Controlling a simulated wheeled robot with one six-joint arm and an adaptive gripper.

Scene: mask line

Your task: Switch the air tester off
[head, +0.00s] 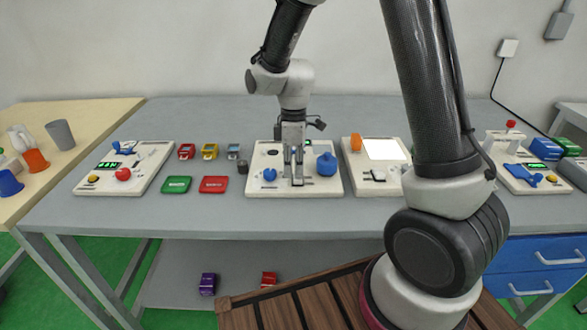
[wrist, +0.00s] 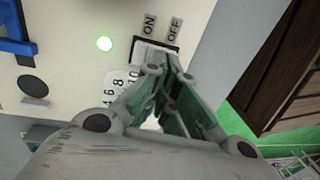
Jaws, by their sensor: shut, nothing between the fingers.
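The air tester is the white panel (head: 257,187) in the middle of the table, with a blue dial (head: 270,174) and a blue rounded part (head: 326,164). In the wrist view its rocker switch (wrist: 143,52) lies below the ON and OFF labels. A green lamp (wrist: 104,43) beside it is lit. My gripper (head: 293,182) points down over the panel, shut and empty. In the wrist view the fingertips (wrist: 168,68) are at the switch, toward its OFF side, and hide part of it. I cannot tell whether they touch it or which way the rocker is tilted.
A white panel with a red button (head: 123,174) stands left, and one with an orange part (head: 355,142) stands right. A green box (head: 176,184) and a red box (head: 213,184) lie left of the tester. My arm hides part of the table at right.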

